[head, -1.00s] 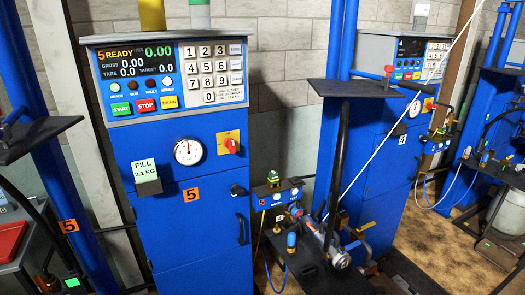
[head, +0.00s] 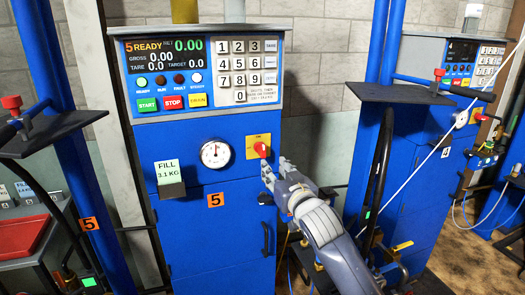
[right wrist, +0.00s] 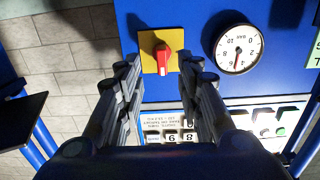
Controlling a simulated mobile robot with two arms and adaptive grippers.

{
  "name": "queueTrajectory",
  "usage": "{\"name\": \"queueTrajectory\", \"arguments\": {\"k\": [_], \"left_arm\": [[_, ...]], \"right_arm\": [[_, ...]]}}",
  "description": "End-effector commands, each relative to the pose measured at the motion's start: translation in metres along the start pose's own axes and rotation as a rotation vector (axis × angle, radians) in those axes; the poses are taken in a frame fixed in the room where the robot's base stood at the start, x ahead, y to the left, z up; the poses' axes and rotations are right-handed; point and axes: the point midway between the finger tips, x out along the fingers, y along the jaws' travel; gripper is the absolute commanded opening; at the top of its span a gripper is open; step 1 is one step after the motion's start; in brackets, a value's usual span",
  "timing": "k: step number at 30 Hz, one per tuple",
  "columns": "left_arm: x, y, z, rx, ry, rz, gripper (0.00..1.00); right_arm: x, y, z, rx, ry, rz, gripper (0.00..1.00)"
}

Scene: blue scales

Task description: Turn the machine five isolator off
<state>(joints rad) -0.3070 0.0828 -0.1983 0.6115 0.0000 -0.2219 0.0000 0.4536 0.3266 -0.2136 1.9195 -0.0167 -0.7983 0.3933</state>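The machine five isolator is a red rotary knob (head: 262,149) on a yellow plate (head: 250,147), on the front of the blue cabinet (head: 190,240) marked 5. My right gripper (head: 271,172) is just below and in front of the knob in the head view. In the right wrist view, which shows the panel upside down, the gripper's two fingers (right wrist: 162,74) are spread apart, with the knob (right wrist: 163,57) showing beyond and between the tips. The gripper is empty, and no contact with the knob can be made out. My left gripper is not in view.
A round gauge (head: 215,154) sits left of the knob, and a fill card holder (head: 170,178) lower left. The keypad and display panel (head: 205,70) is above. A black door handle (head: 265,238) is below. Machine four (head: 430,130) stands at the right.

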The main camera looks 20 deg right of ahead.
Motion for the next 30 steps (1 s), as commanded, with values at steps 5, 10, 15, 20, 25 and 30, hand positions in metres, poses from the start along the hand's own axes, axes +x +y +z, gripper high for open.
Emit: {"name": "queueTrajectory", "arguments": {"k": [5, 10, 15, 20, 25, 30], "left_arm": [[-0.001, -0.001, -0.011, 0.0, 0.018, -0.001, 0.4], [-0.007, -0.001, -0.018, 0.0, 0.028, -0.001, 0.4], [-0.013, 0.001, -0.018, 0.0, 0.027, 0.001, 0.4], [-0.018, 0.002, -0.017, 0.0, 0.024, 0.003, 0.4], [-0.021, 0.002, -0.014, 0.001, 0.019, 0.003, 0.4], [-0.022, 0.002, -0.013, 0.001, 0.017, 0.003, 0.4]], "right_arm": [[0.001, -0.002, -0.023, 0.004, 0.036, -0.003, 0.33], [0.023, -0.002, -0.025, 0.004, 0.034, -0.002, 0.33], [0.052, -0.002, -0.026, 0.003, 0.034, -0.002, 0.33], [0.076, -0.002, -0.026, 0.003, 0.034, -0.003, 0.33], [0.093, -0.002, -0.026, 0.004, 0.035, -0.003, 0.33], [0.101, -0.003, -0.025, 0.004, 0.035, -0.004, 0.33]]}}
